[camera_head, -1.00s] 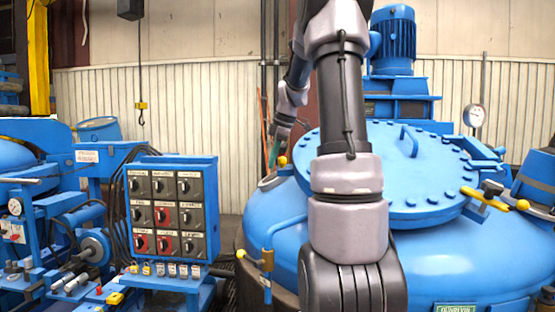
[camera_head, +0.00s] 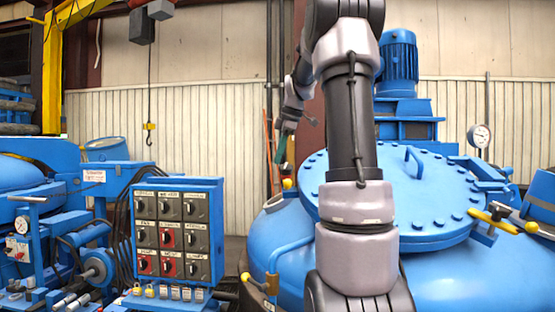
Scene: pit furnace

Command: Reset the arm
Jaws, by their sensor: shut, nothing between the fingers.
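My arm (camera_head: 353,130) rises through the middle of the view, bends near the top edge and reaches away from me. Its far end, my gripper (camera_head: 281,150), hangs pointing down, small and dark with a greenish tip. It looks shut and empty. It appears in front of the pale corrugated wall, just left of the blue furnace lid (camera_head: 440,200) in the picture. How far it is from the lid is hard to tell. My arm hides part of the lid and vessel.
A blue control panel (camera_head: 178,230) with several black and red knobs stands left of my arm. The blue furnace vessel (camera_head: 470,270) fills the right, with a motor (camera_head: 397,62) behind and a gauge (camera_head: 480,136). A yellow-handled valve (camera_head: 505,217) sits at right.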

